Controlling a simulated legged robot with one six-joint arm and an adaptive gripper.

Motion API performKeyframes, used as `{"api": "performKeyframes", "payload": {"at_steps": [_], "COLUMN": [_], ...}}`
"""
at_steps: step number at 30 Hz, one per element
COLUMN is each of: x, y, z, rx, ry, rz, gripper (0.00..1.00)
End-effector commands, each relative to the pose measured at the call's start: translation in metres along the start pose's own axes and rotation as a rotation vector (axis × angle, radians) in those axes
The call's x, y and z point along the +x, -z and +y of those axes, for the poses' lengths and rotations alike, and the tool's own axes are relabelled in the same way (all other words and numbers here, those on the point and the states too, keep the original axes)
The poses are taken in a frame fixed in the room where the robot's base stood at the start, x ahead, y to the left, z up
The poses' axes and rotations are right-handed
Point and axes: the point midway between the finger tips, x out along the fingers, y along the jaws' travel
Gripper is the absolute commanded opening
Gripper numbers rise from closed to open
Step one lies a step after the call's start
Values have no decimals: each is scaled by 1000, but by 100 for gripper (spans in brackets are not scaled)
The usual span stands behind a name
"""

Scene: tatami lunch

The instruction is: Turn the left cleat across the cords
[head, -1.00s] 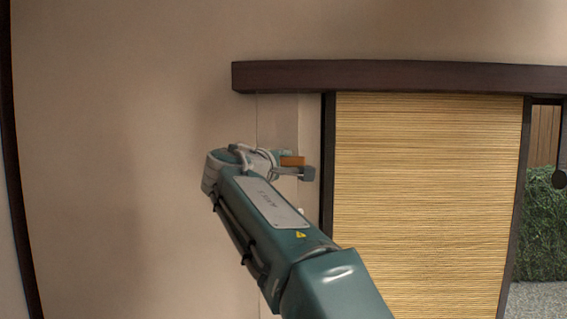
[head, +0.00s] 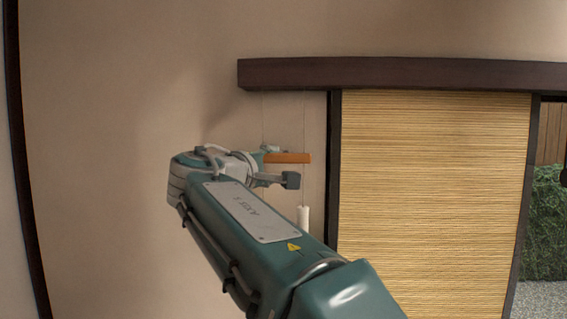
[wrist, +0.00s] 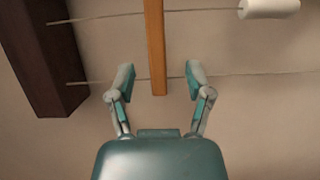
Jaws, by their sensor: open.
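The wooden cleat (head: 288,157) is an orange-brown bar on the wall left of the blind. It lies level in the head view, across the thin, near-vertical cords. In the wrist view the cleat (wrist: 155,48) runs down from the top edge, crossing both cords (wrist: 110,15), and its end shows between my fingers. My gripper (wrist: 159,70) is open, one finger on each side of that end, with gaps on both sides. I cannot tell how far the tips are from it in depth. In the head view my gripper (head: 280,172) is beside the cleat, partly hidden by my arm.
A white cylinder (head: 303,216) hangs on the right cord below the cleat; it also shows in the wrist view (wrist: 268,8). A dark wooden rail (head: 400,74) runs above. A straw blind (head: 435,200) stands to the right. The wall to the left is bare.

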Motion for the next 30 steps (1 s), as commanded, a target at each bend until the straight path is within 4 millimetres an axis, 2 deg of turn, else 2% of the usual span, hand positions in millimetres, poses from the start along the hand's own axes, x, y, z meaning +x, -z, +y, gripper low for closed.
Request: {"api": "performKeyframes", "payload": {"at_steps": [1, 3, 7, 11, 20, 23, 25, 30], "x": [-12, -24, -38, -44, -44, -37, -30, -30], "y": [1, 1, 0, 0, -2, -19, -44, -119], "z": [1, 0, -1, -1, -2, -14, -34, -105], "rx": [1, -1, -1, 0, 1, 17, 45, 172], "ry": [-1, 0, 1, 1, 6, 61, 146, 418], "rz": [5, 4, 2, 0, -2, -7, -16, -57], "gripper": [66, 66, 66, 66, 66, 66, 66, 66]}}
